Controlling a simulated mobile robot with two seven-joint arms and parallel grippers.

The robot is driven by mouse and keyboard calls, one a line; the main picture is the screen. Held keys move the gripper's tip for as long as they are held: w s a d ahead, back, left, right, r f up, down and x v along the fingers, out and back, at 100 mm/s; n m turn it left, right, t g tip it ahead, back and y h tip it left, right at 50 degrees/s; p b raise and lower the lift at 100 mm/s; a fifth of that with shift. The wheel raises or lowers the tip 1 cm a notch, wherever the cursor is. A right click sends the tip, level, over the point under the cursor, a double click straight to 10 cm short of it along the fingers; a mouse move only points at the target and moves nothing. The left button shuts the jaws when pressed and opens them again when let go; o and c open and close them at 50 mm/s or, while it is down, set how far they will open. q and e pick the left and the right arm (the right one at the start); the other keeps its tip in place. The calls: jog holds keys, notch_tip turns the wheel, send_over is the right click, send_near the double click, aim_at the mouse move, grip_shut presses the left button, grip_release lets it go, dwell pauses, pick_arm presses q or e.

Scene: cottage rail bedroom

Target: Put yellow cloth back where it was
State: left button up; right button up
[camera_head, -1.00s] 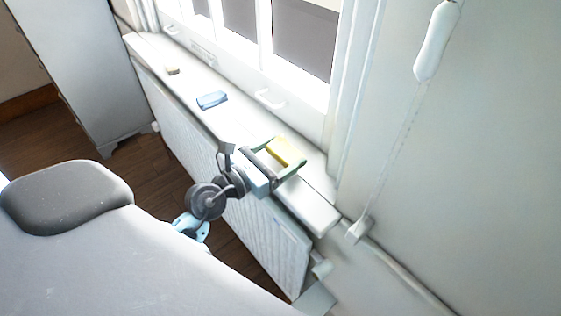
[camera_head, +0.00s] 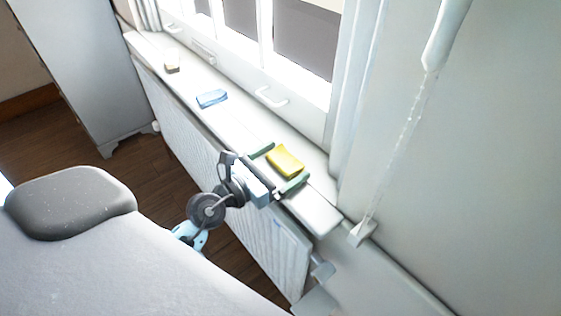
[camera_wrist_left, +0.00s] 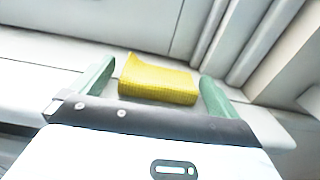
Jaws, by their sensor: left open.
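The yellow cloth (camera_head: 285,161) is a small folded block lying on the near end of the white windowsill. It also shows in the left wrist view (camera_wrist_left: 158,80), between and slightly beyond the green fingers. My left gripper (camera_head: 281,166) is open at the sill, with one finger on each side of the cloth. In the left wrist view gaps show between the cloth and both fingers (camera_wrist_left: 156,85). My right gripper is not in view.
A blue folded cloth (camera_head: 212,98) and a small beige block (camera_head: 172,67) lie farther along the windowsill (camera_head: 233,118). A radiator (camera_head: 262,228) is below the sill. A hanging cord (camera_head: 398,145) is at the right. A grey cabinet (camera_head: 84,70) stands at the left.

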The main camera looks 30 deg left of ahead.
pick_arm(q)
jog(key=shift+r, duration=0.1)
jog(key=shift+s, duration=0.15)
jog(key=b+v, duration=0.2)
jog(key=v, duration=0.9)
jog(key=shift+s+a+b, duration=0.15)
jog(key=shift+s+b, duration=0.15)
jog(key=shift+b, duration=0.05)
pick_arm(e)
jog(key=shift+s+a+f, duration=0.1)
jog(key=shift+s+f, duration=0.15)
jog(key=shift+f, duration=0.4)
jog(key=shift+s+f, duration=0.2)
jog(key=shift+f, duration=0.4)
